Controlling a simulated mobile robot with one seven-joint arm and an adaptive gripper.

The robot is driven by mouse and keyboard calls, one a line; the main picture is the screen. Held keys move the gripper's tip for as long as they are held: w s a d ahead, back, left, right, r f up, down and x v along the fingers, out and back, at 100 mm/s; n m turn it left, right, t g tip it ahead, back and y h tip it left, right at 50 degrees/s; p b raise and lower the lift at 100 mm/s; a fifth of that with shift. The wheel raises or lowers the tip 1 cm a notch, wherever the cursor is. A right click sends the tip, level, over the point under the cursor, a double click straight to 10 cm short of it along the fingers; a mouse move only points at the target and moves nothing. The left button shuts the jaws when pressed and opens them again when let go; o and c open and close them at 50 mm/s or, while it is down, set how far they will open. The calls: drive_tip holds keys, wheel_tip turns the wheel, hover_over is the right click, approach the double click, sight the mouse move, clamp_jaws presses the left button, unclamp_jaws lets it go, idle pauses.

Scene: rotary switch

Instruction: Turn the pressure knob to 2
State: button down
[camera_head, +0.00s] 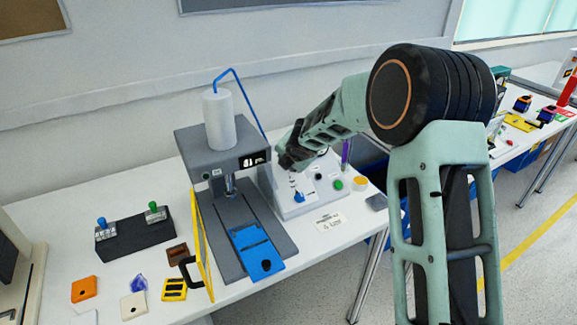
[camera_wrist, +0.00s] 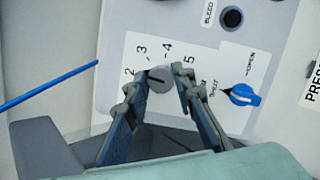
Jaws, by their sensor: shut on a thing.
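The pressure knob (camera_wrist: 159,84) is a grey round dial on a white scale plate (camera_wrist: 140,52) marked 2, 3, 4 and 5. A dark line crosses its face, running roughly toward the 2–3 side; the exact setting is hard to tell. In the wrist view my gripper (camera_wrist: 160,76) has one finger on each side of the knob and is shut on it. In the head view my gripper (camera_head: 289,160) is at the sloped panel (camera_head: 308,203) right of the grey press, and the pressure knob cannot be made out there.
A blue OPEN/SHUT knob (camera_wrist: 241,95) sits close to the right finger. A black BLEED button (camera_wrist: 232,18) is above it. A blue tube (camera_wrist: 50,85) comes in from the left. The grey press (camera_head: 205,150) stands left of the panel.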

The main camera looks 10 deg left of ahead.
drive_tip(key=shift+f+n, duration=0.1)
drive_tip(key=shift+n, duration=0.6)
drive_tip(key=shift+b, duration=0.35)
drive_tip(key=c, duration=1.6)
unclamp_jaws()
drive_tip(key=shift+s, duration=0.1)
drive_tip(key=shift+v, duration=6.05)
drive_tip(key=shift+d+f, duration=0.1)
drive_tip(key=shift+d, duration=0.05)
